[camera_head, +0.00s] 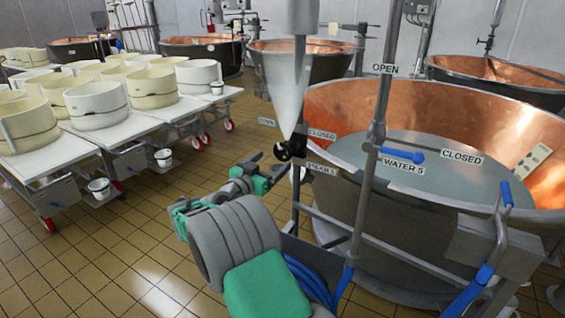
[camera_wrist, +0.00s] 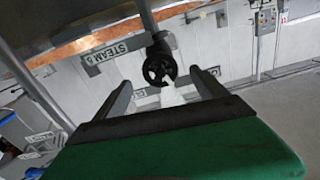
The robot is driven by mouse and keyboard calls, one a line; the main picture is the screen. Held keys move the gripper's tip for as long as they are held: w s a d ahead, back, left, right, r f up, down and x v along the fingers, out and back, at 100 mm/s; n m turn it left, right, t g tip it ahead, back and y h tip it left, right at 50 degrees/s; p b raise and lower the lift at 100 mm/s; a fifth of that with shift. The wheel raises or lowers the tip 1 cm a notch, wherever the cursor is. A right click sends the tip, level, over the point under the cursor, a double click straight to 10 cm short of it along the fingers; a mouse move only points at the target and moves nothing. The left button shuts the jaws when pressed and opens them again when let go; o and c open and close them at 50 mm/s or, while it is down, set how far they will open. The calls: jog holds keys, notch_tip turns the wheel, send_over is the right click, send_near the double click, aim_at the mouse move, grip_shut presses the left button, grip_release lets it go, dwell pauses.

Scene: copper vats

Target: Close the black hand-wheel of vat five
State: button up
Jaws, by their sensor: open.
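The black hand-wheel (camera_head: 283,151) sits on a pipe at the left side of the near copper vat (camera_head: 420,265), beside the "STEAM 5" label (camera_head: 321,168). In the wrist view the hand-wheel (camera_wrist: 160,66) is ahead of my gripper (camera_wrist: 164,88), roughly between its two open fingers and seemingly beyond their tips. The "STEAM 5" label (camera_wrist: 113,47) is to its left there. In the head view my gripper (camera_head: 262,172) is just left of and below the hand-wheel, its fingers small and partly hidden. I cannot tell whether they touch the wheel.
A vertical pipe (camera_head: 371,140) and the blue-handled "WATER 5" valve (camera_head: 403,155) stand right of the hand-wheel. A grey cone (camera_head: 291,85) hangs above it. White tables with cream moulds (camera_head: 95,105) stand at left. Tiled floor (camera_head: 130,240) is clear between.

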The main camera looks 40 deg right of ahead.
aim_at(281, 154)
jog(key=p+x, duration=0.1)
jog(key=x, duration=0.6)
jog(key=shift+d+r, duration=0.15)
jog(key=shift+d, duration=0.1)
jog(key=shift+c, duration=0.3)
jog(key=c, duration=1.3)
